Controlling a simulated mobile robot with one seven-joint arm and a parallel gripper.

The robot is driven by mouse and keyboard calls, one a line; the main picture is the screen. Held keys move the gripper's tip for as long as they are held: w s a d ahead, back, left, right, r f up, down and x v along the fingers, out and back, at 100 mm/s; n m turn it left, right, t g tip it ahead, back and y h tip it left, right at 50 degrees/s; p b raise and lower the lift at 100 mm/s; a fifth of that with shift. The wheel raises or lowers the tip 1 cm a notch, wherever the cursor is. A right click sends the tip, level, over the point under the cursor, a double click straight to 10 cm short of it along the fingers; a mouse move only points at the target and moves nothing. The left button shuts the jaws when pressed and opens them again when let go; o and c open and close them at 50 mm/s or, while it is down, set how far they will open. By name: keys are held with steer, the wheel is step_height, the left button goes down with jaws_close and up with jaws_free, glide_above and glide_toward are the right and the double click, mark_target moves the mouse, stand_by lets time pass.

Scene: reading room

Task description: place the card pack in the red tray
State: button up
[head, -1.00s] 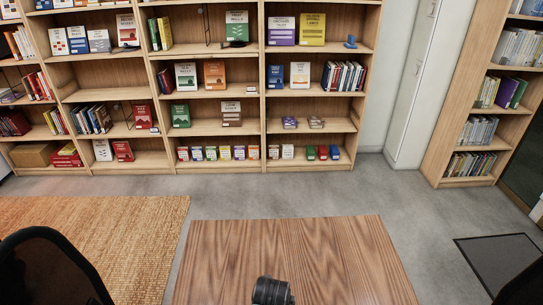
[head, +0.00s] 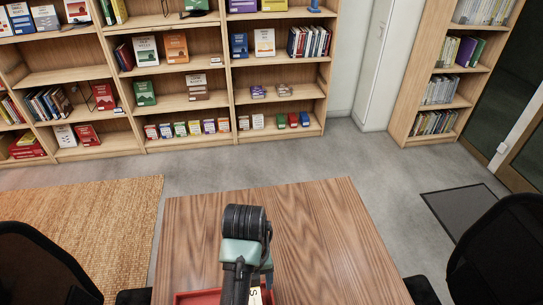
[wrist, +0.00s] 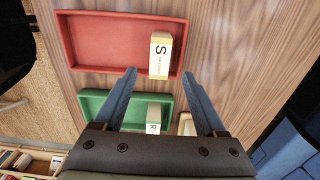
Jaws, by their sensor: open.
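In the wrist view the red tray (wrist: 105,70) lies on the wooden table. A cream and yellow card pack (wrist: 160,55) marked S is at its right end, within its outline and overlapping the near rim in this view. My gripper (wrist: 159,73) is open, its two fingers apart, with the tips near the tray's near edge and nothing held between them. The head view shows part of the red tray (head: 195,297) and the S pack (head: 255,296) at the bottom edge.
A green tray (wrist: 90,101) lies beside the red one, with a pack (wrist: 153,118) marked R at its right side. A cream object (wrist: 186,124) is partly hidden by a finger. In the head view, chairs (head: 40,260) flank the table (head: 320,230); its far part is clear.

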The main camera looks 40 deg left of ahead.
steer(key=w+d+r+n+t+y, duration=0.1)
steer(key=w+r+n+t+y, duration=0.35)
steer(key=w+r, duration=0.85)
steer(key=w+d+r+n+t, duration=0.4)
steer(key=r+n+t, duration=0.1)
steer(key=r, duration=0.5)
steer(key=w+d+r+n+t, duration=0.3)
steer(key=d+r+n+t, duration=0.15)
steer(key=r, duration=0.55)
steer(key=s+d+r+n+t+h, duration=0.1)
steer(key=d+r+n+t, duration=0.2)
steer(key=r, duration=0.4)
steer(key=s+d+r+n+t+h, duration=0.1)
steer(key=d+r+n+t, duration=0.2)
steer(key=r, duration=0.5)
steer(key=s+d+r+n+t+h, duration=0.1)
steer(key=s+d+r+n+t, duration=0.2)
steer(key=s+r, duration=0.3)
steer(key=s+d+r+n+t+h, duration=0.1)
steer(key=s+d+r+n+t, duration=0.2)
steer(key=s+r, duration=0.4)
step_height(320, 180, up, 2)
steer(key=shift+d+r+t, duration=0.1)
steer(key=shift+d+t, duration=0.6)
steer(key=shift+d, duration=0.45)
steer(key=shift+h, duration=0.25)
